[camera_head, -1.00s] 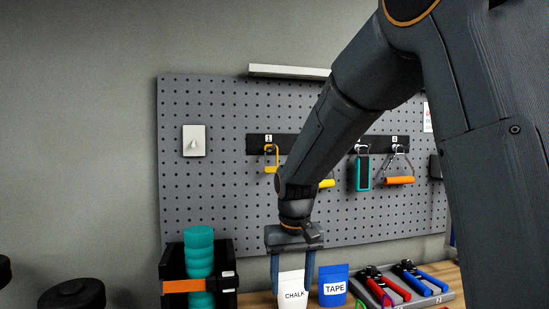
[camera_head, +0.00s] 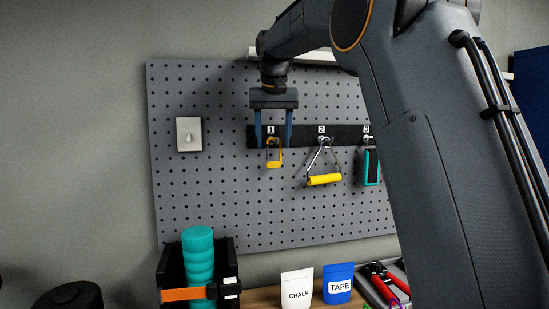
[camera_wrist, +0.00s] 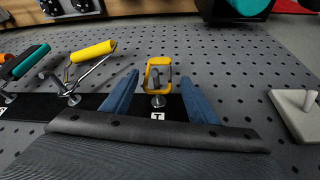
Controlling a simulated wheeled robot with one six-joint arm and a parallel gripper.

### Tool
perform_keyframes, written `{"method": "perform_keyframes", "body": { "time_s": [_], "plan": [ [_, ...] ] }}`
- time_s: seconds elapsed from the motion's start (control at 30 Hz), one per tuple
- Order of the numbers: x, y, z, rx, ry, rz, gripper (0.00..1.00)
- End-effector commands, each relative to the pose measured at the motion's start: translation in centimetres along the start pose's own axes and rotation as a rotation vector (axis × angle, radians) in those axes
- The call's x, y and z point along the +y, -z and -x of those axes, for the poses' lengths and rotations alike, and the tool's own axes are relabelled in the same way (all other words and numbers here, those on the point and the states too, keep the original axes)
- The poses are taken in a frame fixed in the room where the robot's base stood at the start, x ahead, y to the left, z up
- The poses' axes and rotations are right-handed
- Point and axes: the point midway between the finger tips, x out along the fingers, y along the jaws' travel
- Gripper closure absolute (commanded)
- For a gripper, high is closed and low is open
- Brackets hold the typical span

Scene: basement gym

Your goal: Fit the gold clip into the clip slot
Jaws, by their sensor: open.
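The gold clip (camera_head: 274,153) hangs from the hook labelled 1 on the black strip of the pegboard. In the wrist view the gold clip (camera_wrist: 158,66) shows as a yellow loop on its metal hook. My gripper (camera_head: 273,143) points down and is open, with one blue finger on each side of the hook and upper clip in the picture. In the wrist view the clip lies between the fingers of my gripper (camera_wrist: 159,84), with visible gaps on both sides. I cannot pick out the clip slot in these frames.
A yellow-handled grip (camera_head: 324,180) hangs at hook 2, and a teal item (camera_head: 371,166) at hook 3. A white switch plate (camera_head: 189,134) is to the left. Below stand a teal roller (camera_head: 198,258), chalk bag (camera_head: 297,288), tape bag (camera_head: 338,284) and tool tray (camera_head: 369,291).

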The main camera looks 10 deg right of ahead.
Motion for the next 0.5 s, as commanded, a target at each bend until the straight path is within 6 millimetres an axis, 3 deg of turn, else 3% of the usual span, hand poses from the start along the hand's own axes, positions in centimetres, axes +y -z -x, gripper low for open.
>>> {"method": "perform_keyframes", "body": {
  "time_s": [0.33, 0.5],
  "plan": [
    [-0.2, -0.7, -4.1, -0.001, 0.001, 0.002, 0.46],
    [-0.3, -0.7, -5.1, 0.001, 0.002, 0.003, 0.46]
  ]
}}
